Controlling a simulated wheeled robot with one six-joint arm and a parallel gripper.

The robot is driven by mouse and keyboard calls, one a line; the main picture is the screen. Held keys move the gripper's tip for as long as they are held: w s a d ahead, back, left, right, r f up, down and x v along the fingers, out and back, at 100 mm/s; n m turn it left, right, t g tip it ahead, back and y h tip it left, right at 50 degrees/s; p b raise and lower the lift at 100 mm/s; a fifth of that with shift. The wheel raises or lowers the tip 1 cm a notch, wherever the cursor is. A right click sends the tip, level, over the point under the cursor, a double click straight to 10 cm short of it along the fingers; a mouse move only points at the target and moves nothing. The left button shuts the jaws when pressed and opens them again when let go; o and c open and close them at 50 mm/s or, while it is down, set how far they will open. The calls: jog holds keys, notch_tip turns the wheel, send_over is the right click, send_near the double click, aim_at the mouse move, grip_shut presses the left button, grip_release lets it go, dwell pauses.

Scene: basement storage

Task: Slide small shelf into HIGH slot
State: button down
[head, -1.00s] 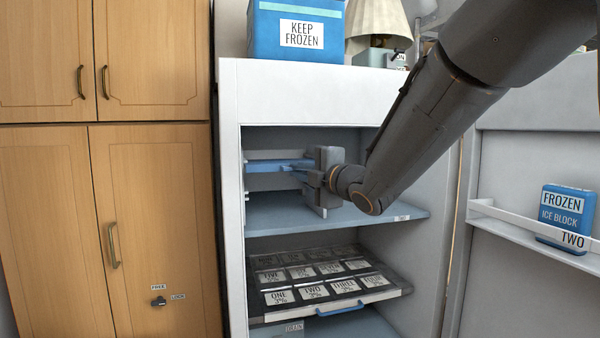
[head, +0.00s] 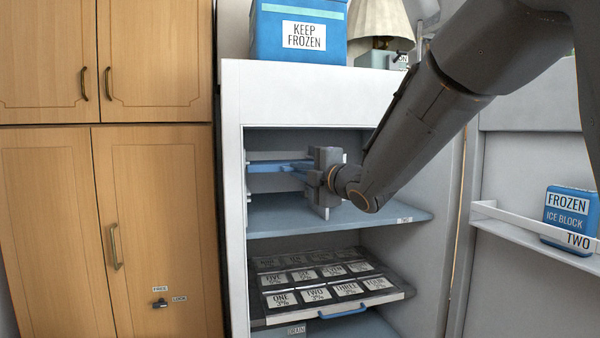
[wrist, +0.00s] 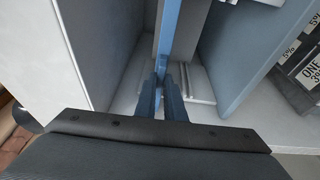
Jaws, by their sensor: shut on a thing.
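The small blue shelf (head: 268,168) is inside the upper left of the open freezer (head: 300,92), lying about level above the wide blue shelf (head: 285,215). My gripper (head: 308,174) is shut on its right end. In the wrist view my gripper (wrist: 169,92) has its fingers closed on the small shelf (wrist: 170,30), which runs away from them. Pale rails show on the left wall; a rail (wrist: 200,85) also shows beside the fingers in the wrist view. I cannot tell whether the small shelf sits in a slot.
A dark tray of labelled packs (head: 325,280) with a blue handle is below the wide shelf. The freezer door (head: 535,165) stands open at right, holding a blue ice block (head: 567,215). A wooden cabinet (head: 160,220) stands at left.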

jog(key=shift+w+a+r+b, duration=0.1)
jog(key=shift+w+a+b, duration=0.15)
jog(key=shift+w, duration=0.55)
jog(key=shift+w+a+f+b, duration=0.1)
jog(key=shift+w+a, duration=0.1)
jog(key=shift+w, duration=0.6)
jog(key=shift+w+a+r+b, duration=0.1)
jog(key=shift+w+a+b, duration=0.15)
jog(key=shift+w, duration=0.55)
jog(key=c, duration=1.8)
grip_release()
jog(key=shift+o, duration=0.2)
jog(key=b+v, duration=0.1)
jog(key=v, duration=0.7)
jog(key=shift+b, duration=0.4)
jog(key=shift+w, duration=0.1)
